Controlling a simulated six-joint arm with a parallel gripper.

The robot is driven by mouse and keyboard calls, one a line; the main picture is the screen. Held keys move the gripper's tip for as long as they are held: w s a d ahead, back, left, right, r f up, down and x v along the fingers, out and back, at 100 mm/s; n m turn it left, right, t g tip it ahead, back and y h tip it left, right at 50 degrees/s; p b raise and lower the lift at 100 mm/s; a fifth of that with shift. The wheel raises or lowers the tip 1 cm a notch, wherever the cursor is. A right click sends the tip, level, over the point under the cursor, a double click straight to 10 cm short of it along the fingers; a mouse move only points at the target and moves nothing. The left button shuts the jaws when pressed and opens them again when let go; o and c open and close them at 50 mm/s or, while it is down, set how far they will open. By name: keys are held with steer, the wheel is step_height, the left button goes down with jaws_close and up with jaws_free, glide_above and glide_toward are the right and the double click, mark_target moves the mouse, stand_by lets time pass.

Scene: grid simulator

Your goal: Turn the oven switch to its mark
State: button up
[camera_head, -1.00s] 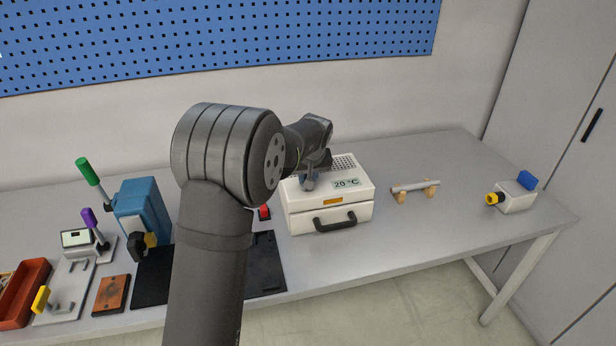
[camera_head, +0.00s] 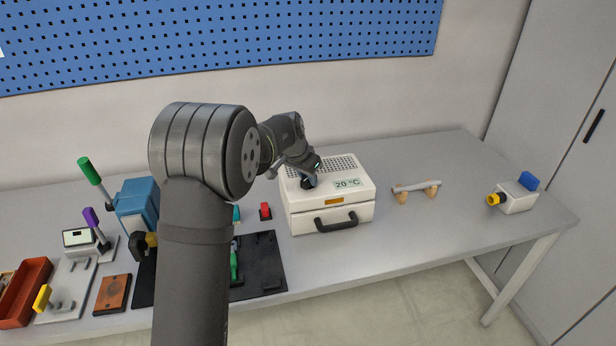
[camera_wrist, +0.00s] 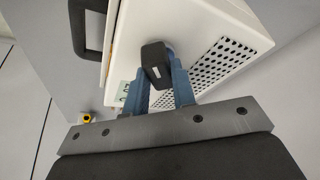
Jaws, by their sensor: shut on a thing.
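The oven (camera_head: 299,218) is a white box with a perforated top, a black front handle and a display (camera_head: 347,184) reading 20 °C. My gripper (camera_wrist: 158,72) is over the left part of its top. In the wrist view, its blue fingers are shut on the oven switch (camera_wrist: 154,58), a black block-shaped knob with a small white line on it. The oven's white top (camera_wrist: 195,25) shows around the knob. In the head view, the wrist largely hides the fingers. I cannot make out the mark around the switch.
A red button (camera_head: 265,211) stands left of the oven. A grey rod on wooden supports (camera_head: 416,188) and a white box with a yellow knob (camera_head: 517,197) stand to the right. A black mat (camera_head: 265,262) lies in front left. The right front tabletop is clear.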

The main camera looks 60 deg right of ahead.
steer(key=m, duration=0.2)
steer(key=m+g, duration=0.1)
steer(key=m, duration=0.1)
steer(key=shift+w+m+g+y, duration=0.15)
steer(key=shift+m+g+y, duration=0.45)
steer(key=shift+m+g, duration=0.2)
steer(key=shift+m, duration=1)
steer(key=o, duration=1)
steer(key=shift+r, duration=0.1)
steer(key=v, duration=1.7)
steer(key=shift+w+d+r, duration=0.1)
steer(key=shift+d+r, duration=0.05)
